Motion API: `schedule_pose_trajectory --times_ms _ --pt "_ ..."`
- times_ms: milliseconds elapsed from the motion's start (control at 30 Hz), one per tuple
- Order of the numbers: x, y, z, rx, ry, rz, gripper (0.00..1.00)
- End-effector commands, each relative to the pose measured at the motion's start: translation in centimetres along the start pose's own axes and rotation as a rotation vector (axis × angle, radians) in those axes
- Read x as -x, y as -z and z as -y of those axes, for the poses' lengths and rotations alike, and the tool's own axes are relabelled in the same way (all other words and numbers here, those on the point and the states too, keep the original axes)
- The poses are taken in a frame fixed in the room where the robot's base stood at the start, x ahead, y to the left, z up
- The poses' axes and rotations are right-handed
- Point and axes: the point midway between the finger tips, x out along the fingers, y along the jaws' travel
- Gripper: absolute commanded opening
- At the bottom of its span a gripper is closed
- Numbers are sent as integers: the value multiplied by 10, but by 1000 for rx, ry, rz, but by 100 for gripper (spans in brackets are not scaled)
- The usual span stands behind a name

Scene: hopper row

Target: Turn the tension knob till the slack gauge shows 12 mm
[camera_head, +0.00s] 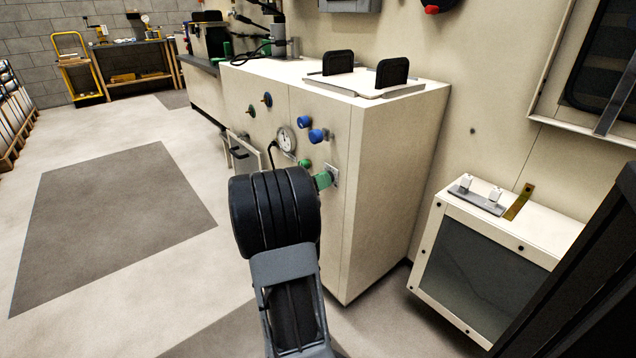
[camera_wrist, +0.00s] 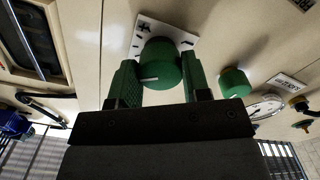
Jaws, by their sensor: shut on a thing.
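A round green knob (camera_wrist: 160,62) with a white pointer line sits on a white marked plate (camera_wrist: 146,32) on the cabinet front. My gripper (camera_wrist: 158,80) has its two green-padded fingers on either side of this knob, shut on it. In the head view, my gripper (camera_head: 324,180) reaches the knob's plate (camera_head: 333,176) near the cabinet's right corner, and my wrist hides much of it. A round white dial gauge (camera_head: 286,140) is to the upper left. The wrist view shows part of the gauge (camera_wrist: 264,107); its reading is too small to tell.
A second green knob (camera_wrist: 234,82) is beside the held one, near a small label (camera_wrist: 287,84). Blue knobs (camera_head: 317,135) are above on the cabinet (camera_head: 380,180). A low glass-fronted box (camera_head: 530,232) stands at right. Open floor (camera_head: 120,200) lies left.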

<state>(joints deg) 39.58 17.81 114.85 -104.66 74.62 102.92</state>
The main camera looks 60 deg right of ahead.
Motion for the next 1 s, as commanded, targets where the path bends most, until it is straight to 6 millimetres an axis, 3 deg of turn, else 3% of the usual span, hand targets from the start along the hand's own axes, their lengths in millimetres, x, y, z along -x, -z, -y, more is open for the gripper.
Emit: schedule_pose_trajectory --times_ms 233,267,500,800,1000 --pt "0 1 0 0 2 -2 20" --pt "0 1 0 0 1 -2 46" --pt "0 0 0 1 1 -1 69" --pt "3 1 0 2 1 -1 69" --pt "31 3 -1 3 5 -3 69"
